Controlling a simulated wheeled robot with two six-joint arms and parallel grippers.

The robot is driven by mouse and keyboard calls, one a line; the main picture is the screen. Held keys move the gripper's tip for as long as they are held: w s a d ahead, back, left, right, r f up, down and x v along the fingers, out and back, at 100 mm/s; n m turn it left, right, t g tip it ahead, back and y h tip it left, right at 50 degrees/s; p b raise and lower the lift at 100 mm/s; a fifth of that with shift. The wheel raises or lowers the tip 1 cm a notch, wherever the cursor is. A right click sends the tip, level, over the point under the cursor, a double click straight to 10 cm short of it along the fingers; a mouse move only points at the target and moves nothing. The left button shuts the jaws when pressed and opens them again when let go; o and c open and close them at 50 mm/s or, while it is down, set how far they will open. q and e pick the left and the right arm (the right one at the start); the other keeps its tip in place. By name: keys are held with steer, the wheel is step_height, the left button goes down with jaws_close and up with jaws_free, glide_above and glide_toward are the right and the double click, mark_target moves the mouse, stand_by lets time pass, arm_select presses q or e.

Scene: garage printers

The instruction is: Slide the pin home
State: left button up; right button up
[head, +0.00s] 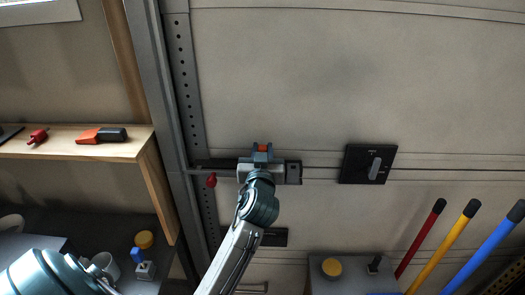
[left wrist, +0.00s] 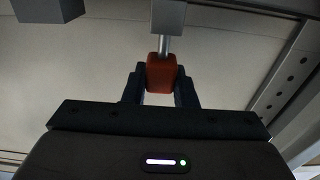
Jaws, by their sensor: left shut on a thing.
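The pin's orange-red knob (head: 263,147) shows at the latch (head: 293,172) on the garage door, mostly hidden behind my gripper in the head view. My left gripper (head: 262,153) is shut on this knob. In the left wrist view the knob (left wrist: 161,73) sits between the two dark fingers. A short metal stem (left wrist: 165,45) runs from the knob to a grey block (left wrist: 168,14). A thin metal rod (head: 222,172) runs left from the latch towards the door track (head: 187,90). Whether its end is in the track is too small to tell. My right gripper is not in view.
A small red piece (head: 211,180) hangs just below the rod. A black box with a grey handle (head: 375,166) is on the door to the right. A wooden shelf (head: 70,148) is at left. Coloured poles (head: 445,244) stand at lower right.

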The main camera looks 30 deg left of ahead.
arm_select(q)
steer(key=shift+f+b, duration=0.75)
steer(key=shift+f, duration=0.15)
steer(key=o, duration=1)
steer(key=shift+o, duration=0.2)
steer(key=b+v, duration=0.3)
steer(key=v, duration=0.7)
steer(key=shift+s+d, duration=0.3)
